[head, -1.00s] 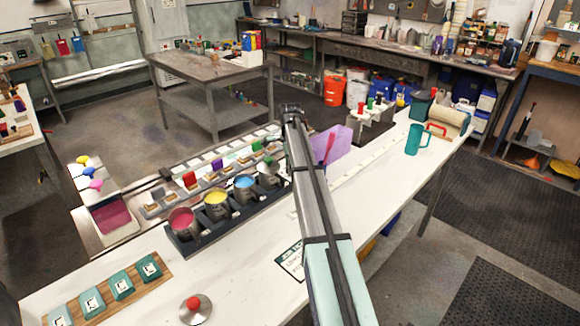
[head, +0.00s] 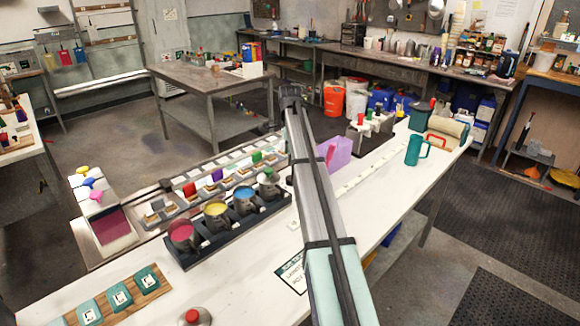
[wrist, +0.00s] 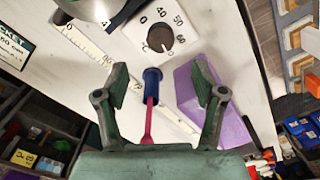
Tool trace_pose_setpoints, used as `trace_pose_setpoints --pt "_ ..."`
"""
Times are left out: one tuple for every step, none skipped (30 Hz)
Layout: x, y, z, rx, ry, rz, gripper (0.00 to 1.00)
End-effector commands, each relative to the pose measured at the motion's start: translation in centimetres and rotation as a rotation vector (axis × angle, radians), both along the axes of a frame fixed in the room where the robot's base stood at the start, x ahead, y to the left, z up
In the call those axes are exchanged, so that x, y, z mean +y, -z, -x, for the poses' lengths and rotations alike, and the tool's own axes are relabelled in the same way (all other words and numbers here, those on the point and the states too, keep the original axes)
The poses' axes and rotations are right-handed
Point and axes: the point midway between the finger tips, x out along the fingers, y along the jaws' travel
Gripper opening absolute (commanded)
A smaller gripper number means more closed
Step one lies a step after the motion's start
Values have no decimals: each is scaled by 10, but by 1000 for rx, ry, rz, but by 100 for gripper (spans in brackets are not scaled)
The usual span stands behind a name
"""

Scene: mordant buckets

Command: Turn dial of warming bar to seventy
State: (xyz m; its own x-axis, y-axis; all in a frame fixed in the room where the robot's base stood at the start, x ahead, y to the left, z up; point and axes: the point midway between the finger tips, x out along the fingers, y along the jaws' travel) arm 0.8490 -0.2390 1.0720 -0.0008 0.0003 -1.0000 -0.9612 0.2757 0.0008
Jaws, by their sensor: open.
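The dial plate (wrist: 138,42) is white with printed numbers, among them 0, 40, 50 and 60; it lies at the top middle of the wrist view. Its round dark knob (wrist: 160,38) sits beyond my fingertips, apart from them. I cannot read its setting surely. My gripper (wrist: 160,75) is open, with its two fingers spread below the dial in the picture. In the head view my gripper (head: 291,93) is at the far end of my arm. The dial cannot be made out in the head view.
A pink tool with a blue end (wrist: 152,88) shows between my fingers; its depth is unclear. A purple block (wrist: 215,100) lies beside my right finger. Buckets of pink (head: 181,232), yellow (head: 215,209) and blue (head: 245,194) stand left of my arm. A teal mug (head: 415,150) stands right.

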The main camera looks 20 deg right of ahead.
Motion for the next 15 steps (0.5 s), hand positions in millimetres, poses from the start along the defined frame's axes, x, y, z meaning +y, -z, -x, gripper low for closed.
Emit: trace_pose_setpoints --pt "0 -7 -1 -1 0 0 69" --pt "0 -11 -1 -1 0 0 69" --pt "0 -14 0 0 0 0 69" --pt "0 -16 0 0 0 0 69" --pt "0 -17 0 0 0 0 69" --pt "0 -19 0 1 0 0 69" --pt "0 -20 0 1 0 0 69" --pt "0 -20 0 1 0 0 69" --pt "0 -21 0 1 0 0 69" --pt "0 -21 0 1 0 0 69" --pt "0 -21 0 1 0 0 69" --pt "0 -21 0 1 0 0 69" --pt "0 -21 0 1 0 0 69" --pt "0 -21 0 1 0 0 69" --pt "0 -21 0 1 0 0 69"
